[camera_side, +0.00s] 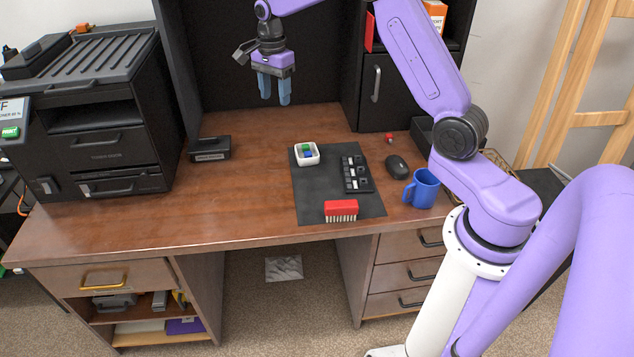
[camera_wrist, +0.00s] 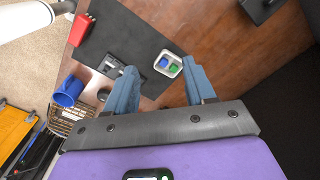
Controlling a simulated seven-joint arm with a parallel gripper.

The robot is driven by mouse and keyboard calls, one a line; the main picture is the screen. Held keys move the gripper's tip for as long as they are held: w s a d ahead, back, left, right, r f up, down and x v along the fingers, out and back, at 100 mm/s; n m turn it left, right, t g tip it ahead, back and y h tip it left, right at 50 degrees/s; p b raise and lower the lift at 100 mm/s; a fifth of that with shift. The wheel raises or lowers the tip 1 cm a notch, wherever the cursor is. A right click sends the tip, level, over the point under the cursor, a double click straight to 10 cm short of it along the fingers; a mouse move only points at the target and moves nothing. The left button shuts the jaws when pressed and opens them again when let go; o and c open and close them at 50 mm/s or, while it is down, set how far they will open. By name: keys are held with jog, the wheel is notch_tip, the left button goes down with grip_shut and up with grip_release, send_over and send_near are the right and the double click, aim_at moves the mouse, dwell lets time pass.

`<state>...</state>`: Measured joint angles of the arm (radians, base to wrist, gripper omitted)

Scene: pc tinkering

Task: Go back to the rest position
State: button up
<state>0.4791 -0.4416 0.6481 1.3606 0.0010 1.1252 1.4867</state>
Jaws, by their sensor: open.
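My gripper (camera_side: 274,88) is high above the back of the desk in the side view, its blue fingers pointing down. It is open and empty, with a clear gap between the fingertips. In the wrist view the two blue fingers of my gripper (camera_wrist: 165,88) stand wide apart. Behind the gap, well below, a white tray (camera_wrist: 160,67) holds a blue and a green block. The same white tray (camera_side: 297,158) sits on the dark mat (camera_side: 310,205) in the side view. My gripper touches nothing.
A small keyboard (camera_side: 356,174) and a red brush-like piece (camera_side: 341,209) lie on the mat. A black mouse (camera_side: 397,165) and a blue mug (camera_side: 422,188) stand right of it. A black box (camera_side: 209,149) is at left, near a printer (camera_side: 100,120). The desk's left front is clear.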

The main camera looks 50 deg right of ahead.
jog(key=s+a+r+n, duration=0.4)
jog(key=s+a+n, duration=1.15)
jog(key=s, duration=0.35)
jog(key=s+d+f+n, duration=0.1)
jog(key=s+d+n, duration=0.1)
jog(key=s+n, duration=1.2)
jog(key=s, duration=0.8)
jog(key=shift+d+f, duration=0.15)
jog(key=shift+f, duration=0.2)
